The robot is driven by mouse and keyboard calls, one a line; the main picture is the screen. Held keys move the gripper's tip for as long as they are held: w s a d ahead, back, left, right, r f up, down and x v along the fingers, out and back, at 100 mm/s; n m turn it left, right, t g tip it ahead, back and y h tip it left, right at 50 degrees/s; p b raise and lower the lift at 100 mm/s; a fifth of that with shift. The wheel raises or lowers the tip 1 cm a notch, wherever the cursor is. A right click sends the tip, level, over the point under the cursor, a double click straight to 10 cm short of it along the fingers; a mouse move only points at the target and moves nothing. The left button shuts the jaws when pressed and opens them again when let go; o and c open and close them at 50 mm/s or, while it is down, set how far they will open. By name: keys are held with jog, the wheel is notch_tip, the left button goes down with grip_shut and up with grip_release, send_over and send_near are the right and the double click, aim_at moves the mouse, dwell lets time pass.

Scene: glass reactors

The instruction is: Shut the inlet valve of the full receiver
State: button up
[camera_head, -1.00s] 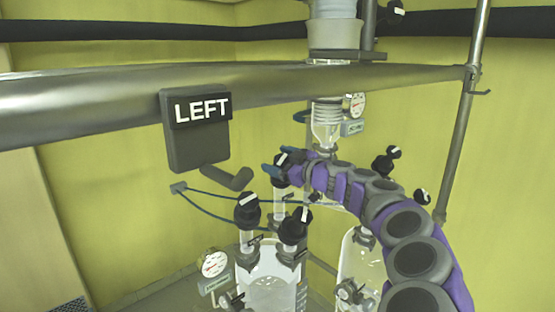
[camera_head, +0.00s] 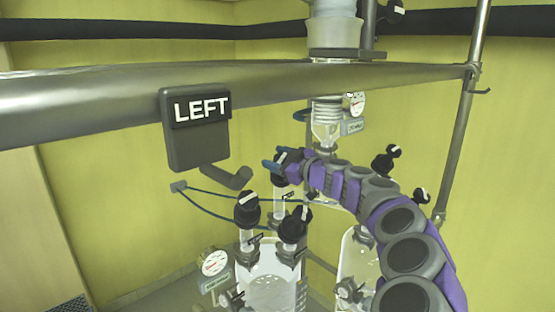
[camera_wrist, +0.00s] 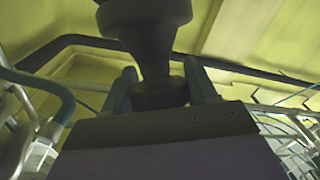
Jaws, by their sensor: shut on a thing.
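My gripper (camera_head: 277,163) is shut on a black valve knob (camera_head: 281,157) with a white mark, above the left glass receiver. In the wrist view the dark knob (camera_wrist: 160,93) sits between the two fingers (camera_wrist: 163,88). The left receiver (camera_head: 268,290) holds pale liquid, its level partly blurred. Two more black knobs with white marks, one at left (camera_head: 247,207) and one at right (camera_head: 295,222), stand on its top. A second glass receiver (camera_head: 362,262) stands to the right, partly behind my arm. I cannot tell which receiver is full.
A grey box marked LEFT (camera_head: 198,130) hangs from a thick metal rail (camera_head: 90,98) crossing in front. A vertical pole (camera_head: 459,140) stands at right. Round gauges (camera_head: 214,263) and a thin blue hose (camera_head: 215,211) are close by.

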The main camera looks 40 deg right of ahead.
jog(key=shift+f+m+h+b, duration=0.2)
jog(key=shift+m+h+b, duration=0.2)
jog(key=shift+b, duration=1.1)
jog(key=m+h+b, duration=0.1)
jog(key=b, duration=0.2)
jog(key=shift+t, duration=0.4)
